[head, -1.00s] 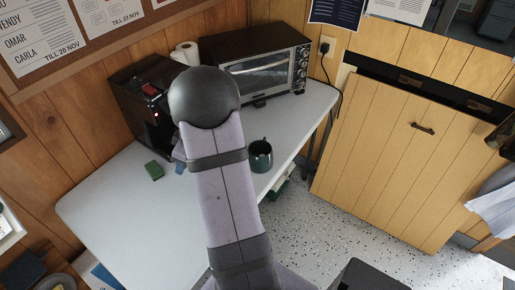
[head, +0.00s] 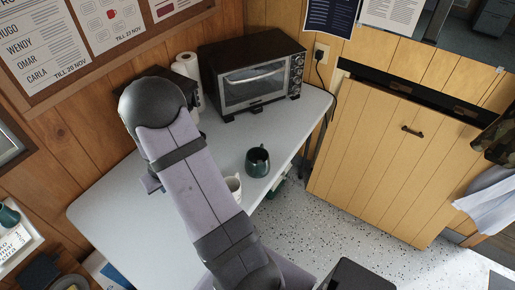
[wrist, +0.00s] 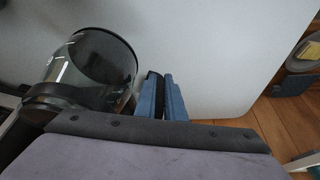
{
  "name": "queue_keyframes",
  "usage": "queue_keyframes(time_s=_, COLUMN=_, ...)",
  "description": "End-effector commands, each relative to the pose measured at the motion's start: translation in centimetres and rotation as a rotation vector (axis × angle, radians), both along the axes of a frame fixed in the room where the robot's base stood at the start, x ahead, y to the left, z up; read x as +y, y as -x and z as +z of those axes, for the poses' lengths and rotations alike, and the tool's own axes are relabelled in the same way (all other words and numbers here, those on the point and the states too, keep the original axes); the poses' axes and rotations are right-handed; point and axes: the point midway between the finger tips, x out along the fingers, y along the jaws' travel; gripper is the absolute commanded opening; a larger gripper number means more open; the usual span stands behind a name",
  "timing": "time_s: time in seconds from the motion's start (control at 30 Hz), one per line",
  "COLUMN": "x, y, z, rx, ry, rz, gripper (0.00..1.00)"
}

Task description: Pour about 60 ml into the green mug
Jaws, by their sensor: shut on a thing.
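The green mug (head: 257,163) stands upright on the white table, right of my arm in the head view, with its open top showing. A glass carafe (wrist: 66,68) with a dark rim fills the left of the wrist view. My gripper (wrist: 161,88), with blue fingers, is shut on a dark part beside the carafe, which looks like its handle. The carafe's level of liquid cannot be made out. In the head view my arm hides the gripper and the carafe. The green mug is not seen in the wrist view.
A white mug (head: 233,186) stands close to my arm, nearer than the green mug and partly hidden. A toaster oven (head: 255,80) and a paper roll (head: 187,66) stand at the back. The white table (head: 110,215) is bare at the left.

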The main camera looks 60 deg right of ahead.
Motion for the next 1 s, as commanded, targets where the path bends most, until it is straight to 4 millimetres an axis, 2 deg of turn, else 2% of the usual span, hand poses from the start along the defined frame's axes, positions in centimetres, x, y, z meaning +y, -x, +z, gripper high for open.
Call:
queue_keyframes(time_s=0.07, x=-1.2, y=-0.7, z=0.7, rx=0.002, ry=0.001, rz=-0.043, gripper=0.00)
queue_keyframes(time_s=0.3, x=-4.5, y=-2.3, z=-0.2, rx=0.003, ry=0.001, rz=-0.166, gripper=0.00)
queue_keyframes(time_s=0.5, x=-7.1, y=-2.7, z=-1.3, rx=0.003, ry=0.000, rz=-0.269, gripper=0.00)
queue_keyframes(time_s=0.8, x=-10.4, y=-2.1, z=-3.4, rx=0.003, ry=0.005, rz=-0.416, gripper=0.00)
queue_keyframes(time_s=1.0, x=-11.6, y=-1.4, z=-4.6, rx=0.001, ry=0.008, rz=-0.481, gripper=0.00)
